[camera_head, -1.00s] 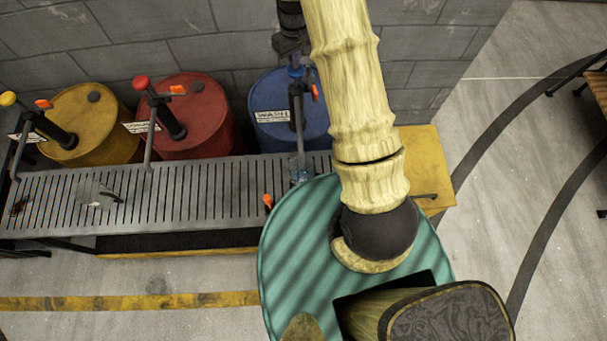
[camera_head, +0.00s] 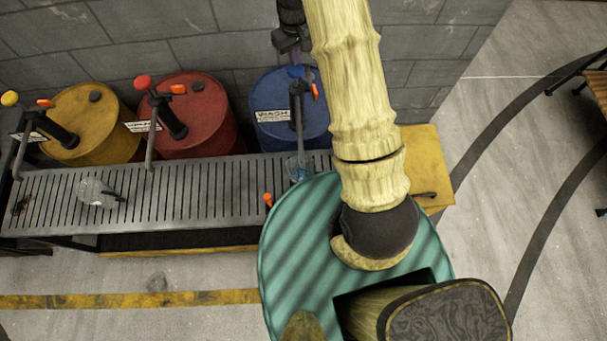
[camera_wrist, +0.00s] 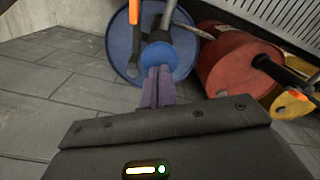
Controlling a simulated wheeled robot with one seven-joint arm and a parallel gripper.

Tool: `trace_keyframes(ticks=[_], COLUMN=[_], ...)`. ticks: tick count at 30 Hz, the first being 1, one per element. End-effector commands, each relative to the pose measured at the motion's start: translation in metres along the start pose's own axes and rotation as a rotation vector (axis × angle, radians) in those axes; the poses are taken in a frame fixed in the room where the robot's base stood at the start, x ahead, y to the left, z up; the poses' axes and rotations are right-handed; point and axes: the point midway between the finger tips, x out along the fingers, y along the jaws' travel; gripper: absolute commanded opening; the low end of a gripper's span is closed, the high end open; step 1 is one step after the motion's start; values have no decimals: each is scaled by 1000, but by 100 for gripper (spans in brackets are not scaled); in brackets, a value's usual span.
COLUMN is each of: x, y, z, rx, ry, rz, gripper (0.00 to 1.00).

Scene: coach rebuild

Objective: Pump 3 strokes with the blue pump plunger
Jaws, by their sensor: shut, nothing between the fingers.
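The blue drum (camera_head: 275,135) stands against the wall in the head view, with a label reading WASH. Its pump has a blue plunger knob (camera_head: 296,72) on top and an orange lever (camera_head: 315,92) at its side. The knob also shows in the wrist view (camera_wrist: 158,56). My gripper (camera_wrist: 158,72) has its purple fingers shut and empty, with the tips at the knob; I cannot tell whether they touch it. In the head view my arm partly covers the fingers. A clear vessel (camera_head: 299,168) with a bluish tint stands below the blue pump's spout.
A red drum (camera_head: 195,105) and a yellow drum (camera_head: 88,110) with similar pumps stand to the left. A slatted metal bench (camera_head: 190,195) runs in front, bearing a clear jug (camera_head: 95,192). A teal drum-shaped surface (camera_head: 300,260) is in the foreground. Open floor lies right.

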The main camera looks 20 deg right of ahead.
Motion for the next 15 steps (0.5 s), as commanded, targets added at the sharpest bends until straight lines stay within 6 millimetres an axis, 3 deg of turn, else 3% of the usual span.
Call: trace_keyframes(ticks=[15], x=[16], y=[0], z=[0], rx=[0], ry=[0], rz=[0], gripper=[0])
